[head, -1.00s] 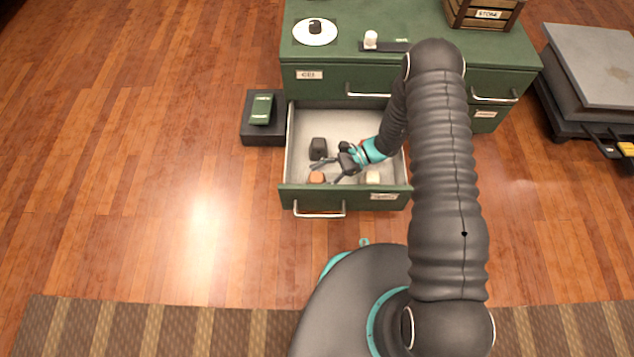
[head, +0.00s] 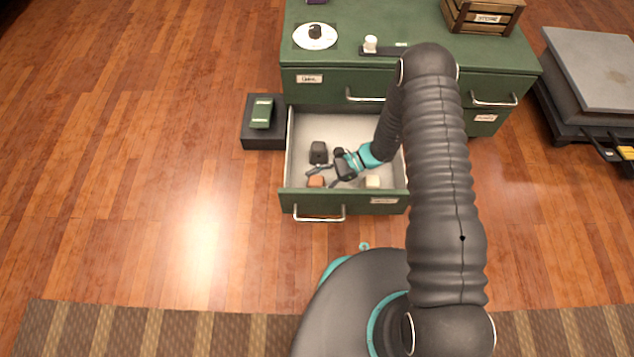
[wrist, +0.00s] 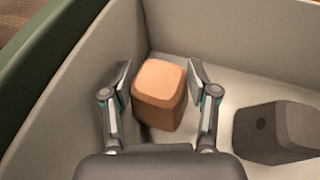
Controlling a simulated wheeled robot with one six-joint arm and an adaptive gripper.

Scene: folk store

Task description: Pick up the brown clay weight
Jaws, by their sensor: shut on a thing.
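The brown clay weight (wrist: 159,92) is an orange-brown block with rounded edges. It sits in the open drawer near a corner and lies between the two fingers of my gripper (wrist: 160,85) in the wrist view. The fingers are shut on its sides. In the head view the weight (head: 316,182) shows near the drawer's front left, and my gripper (head: 322,173) reaches it from the right. Whether it is lifted off the drawer floor cannot be told.
A dark grey weight (wrist: 278,132) stands close to my right finger; it also shows in the head view (head: 318,152). A pale weight (head: 372,182) lies right in the drawer. The drawer front (head: 345,202) and walls are close. A green object (head: 262,113) rests on a black block outside.

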